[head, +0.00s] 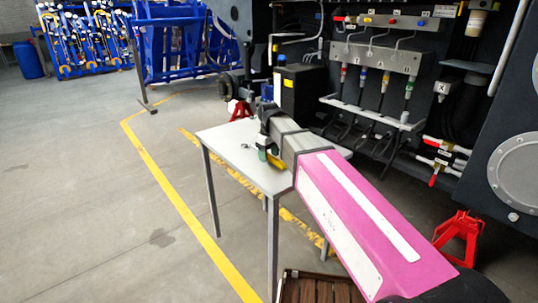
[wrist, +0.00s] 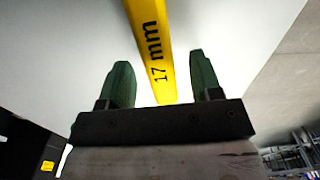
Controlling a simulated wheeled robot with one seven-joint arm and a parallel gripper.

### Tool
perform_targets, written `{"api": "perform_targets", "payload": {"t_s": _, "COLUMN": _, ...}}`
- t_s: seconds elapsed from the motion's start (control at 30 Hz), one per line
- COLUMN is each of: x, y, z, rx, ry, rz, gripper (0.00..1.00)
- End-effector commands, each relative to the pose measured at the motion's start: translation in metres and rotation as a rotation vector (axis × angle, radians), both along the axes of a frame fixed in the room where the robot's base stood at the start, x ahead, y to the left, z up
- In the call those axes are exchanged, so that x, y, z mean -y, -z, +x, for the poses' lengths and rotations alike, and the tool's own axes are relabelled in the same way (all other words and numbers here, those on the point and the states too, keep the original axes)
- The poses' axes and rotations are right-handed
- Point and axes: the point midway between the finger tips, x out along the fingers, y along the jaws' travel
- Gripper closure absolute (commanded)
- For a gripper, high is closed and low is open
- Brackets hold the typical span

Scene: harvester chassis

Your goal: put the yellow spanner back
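The yellow spanner (wrist: 157,50), marked "17 mm", runs down the middle of the wrist view over a white surface. My gripper (wrist: 162,65) has two green fingers standing apart, one on each side of the spanner, with a visible gap on both sides. How far the fingers reach around it in depth I cannot tell. In the head view my gripper (head: 267,155) is low over the white table, with a little yellow beside it. The spanner's place is not clearly seen.
The small white table (head: 235,165) carries a small grey metal piece (head: 246,146) left of my gripper. The dark harvester chassis (head: 330,90) stands close behind on the right. A red stand (head: 460,235) is at lower right. Open floor lies left.

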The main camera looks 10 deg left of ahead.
Motion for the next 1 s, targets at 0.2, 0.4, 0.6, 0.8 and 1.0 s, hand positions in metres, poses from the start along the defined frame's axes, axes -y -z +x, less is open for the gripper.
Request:
{"api": "perform_targets", "payload": {"t_s": 0.2, "x": 0.000, "y": 0.000, "z": 0.000, "rx": 0.000, "ry": 0.000, "rz": 0.000, "gripper": 0.42}}
{"api": "perform_targets", "payload": {"t_s": 0.4, "x": 0.000, "y": -0.011, "z": 0.000, "rx": 0.001, "ry": 0.000, "rz": 0.001, "gripper": 0.42}}
{"api": "perform_targets", "payload": {"t_s": 0.6, "x": 0.000, "y": -0.042, "z": 0.001, "rx": 0.002, "ry": 0.000, "rz": 0.001, "gripper": 0.42}}
{"api": "perform_targets", "payload": {"t_s": 0.8, "x": -0.001, "y": -0.075, "z": 0.001, "rx": 0.002, "ry": 0.000, "rz": 0.001, "gripper": 0.42}}
{"api": "perform_targets", "payload": {"t_s": 1.0, "x": 0.000, "y": -0.098, "z": 0.001, "rx": 0.001, "ry": 0.000, "rz": 0.000, "gripper": 0.42}}
